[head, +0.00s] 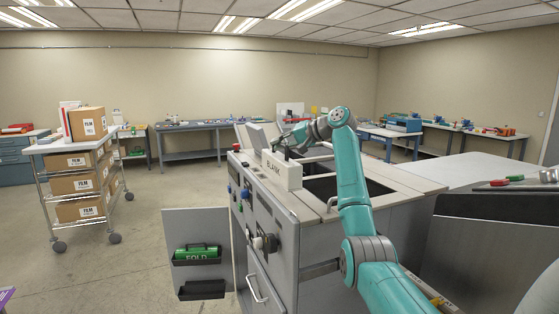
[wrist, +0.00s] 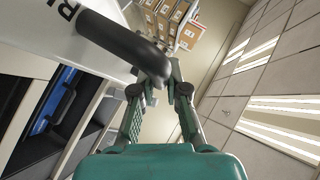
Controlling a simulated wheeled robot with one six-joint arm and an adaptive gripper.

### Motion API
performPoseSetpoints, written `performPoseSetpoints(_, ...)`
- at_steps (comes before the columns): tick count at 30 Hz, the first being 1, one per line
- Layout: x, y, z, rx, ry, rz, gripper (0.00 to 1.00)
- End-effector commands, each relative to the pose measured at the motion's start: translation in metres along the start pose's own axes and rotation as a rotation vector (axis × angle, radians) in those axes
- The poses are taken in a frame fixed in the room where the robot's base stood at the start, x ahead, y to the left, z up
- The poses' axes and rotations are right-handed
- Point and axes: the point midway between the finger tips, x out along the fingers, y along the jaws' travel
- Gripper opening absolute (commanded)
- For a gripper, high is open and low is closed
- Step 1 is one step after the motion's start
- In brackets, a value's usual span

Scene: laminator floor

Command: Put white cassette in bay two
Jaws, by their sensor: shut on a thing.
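The white cassette (head: 281,174), marked "BLANK", is upright at the top left edge of the grey machine in the head view. In the wrist view its white body (wrist: 50,20) is at top left, with a thick black handle (wrist: 118,42). My gripper (head: 279,149) is shut on that handle; its fingers (wrist: 158,88) show on both sides of the handle's end in the wrist view. The machine's top (head: 310,213) has dark openings behind and right of the cassette. I cannot tell which is bay two, or whether the cassette's underside touches anything.
A blue cassette with a black handle (wrist: 62,100) sits in a dark slot. A green "FOLD" cassette (head: 195,253) sits in a holder on the grey panel (head: 180,220). A cart (head: 72,145) with film boxes stands left. Floor between cart and machine is clear.

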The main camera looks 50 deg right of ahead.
Motion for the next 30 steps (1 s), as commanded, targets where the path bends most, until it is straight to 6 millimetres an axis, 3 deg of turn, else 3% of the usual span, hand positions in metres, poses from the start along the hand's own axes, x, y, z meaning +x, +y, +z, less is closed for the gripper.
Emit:
performPoseSetpoints(13,0.015,0.034,0.015,-0.001,0.001,-0.001,0.0)
performPoseSetpoints(23,0.016,0.036,0.016,-0.002,0.001,-0.001,0.0)
performPoseSetpoints(24,0.017,0.038,0.017,0.0,0.0,0.0,0.15)
performPoseSetpoints(27,0.017,0.037,0.017,-0.001,0.0,0.0,0.38)
performPoseSetpoints(30,0.017,0.037,0.017,-0.001,0.0,0.0,0.38)
